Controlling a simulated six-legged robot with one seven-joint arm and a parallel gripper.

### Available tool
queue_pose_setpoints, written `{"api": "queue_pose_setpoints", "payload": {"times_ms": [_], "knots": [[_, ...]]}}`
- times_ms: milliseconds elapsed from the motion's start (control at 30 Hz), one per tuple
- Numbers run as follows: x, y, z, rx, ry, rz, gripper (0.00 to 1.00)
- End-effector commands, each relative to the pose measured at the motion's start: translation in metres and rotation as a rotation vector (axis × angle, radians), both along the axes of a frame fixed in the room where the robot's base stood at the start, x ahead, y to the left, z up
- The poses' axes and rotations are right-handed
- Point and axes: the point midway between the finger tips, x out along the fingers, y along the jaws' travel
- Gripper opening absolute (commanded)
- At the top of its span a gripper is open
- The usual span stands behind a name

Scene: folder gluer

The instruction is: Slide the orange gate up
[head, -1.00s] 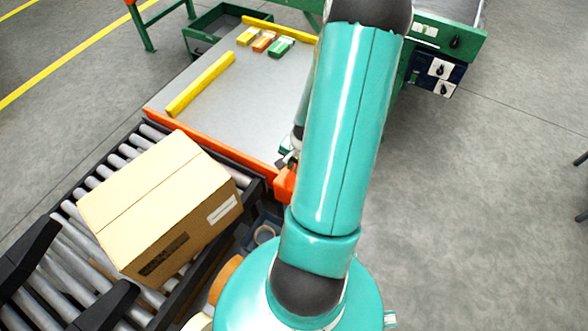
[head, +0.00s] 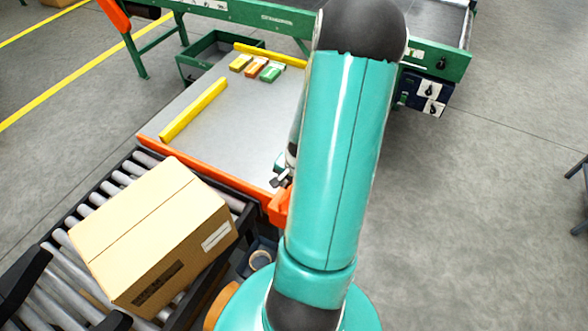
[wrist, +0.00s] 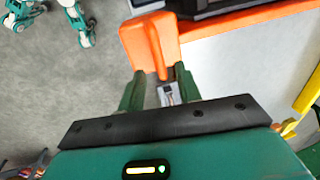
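The orange gate (head: 205,166) is a long low bar along the near edge of the grey table, with a thicker orange block at its right end. In the wrist view, that end block of the gate (wrist: 150,42) is at the top centre, with a narrow tab pointing toward my gripper. My gripper (wrist: 158,84) has its two green fingers apart, with their tips at the block's lower edge; I cannot tell whether they touch it. In the head view, my teal arm hides most of the gripper beside the gate's right end.
A cardboard box (head: 150,235) sits on the roller conveyor (head: 60,290) just before the gate. On the grey table (head: 225,125) are yellow rails (head: 193,108) and several small cartons (head: 254,66). A blue bin (head: 262,245) with a tape roll stands below.

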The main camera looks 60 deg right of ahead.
Motion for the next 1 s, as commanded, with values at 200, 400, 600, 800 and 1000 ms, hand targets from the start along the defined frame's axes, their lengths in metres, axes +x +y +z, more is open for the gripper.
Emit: {"api": "queue_pose_setpoints", "payload": {"times_ms": [200, 400, 600, 800, 1000], "knots": [[-0.008, -0.002, 0.039, -0.005, 0.0, 0.0, 0.34], [-0.014, -0.002, 0.074, -0.005, 0.0, 0.0, 0.34], [-0.019, -0.002, 0.099, -0.003, 0.0, 0.001, 0.34], [-0.021, -0.001, 0.108, 0.0, -0.001, 0.002, 0.34], [-0.021, -0.001, 0.108, 0.0, 0.0, 0.002, 0.34]]}}
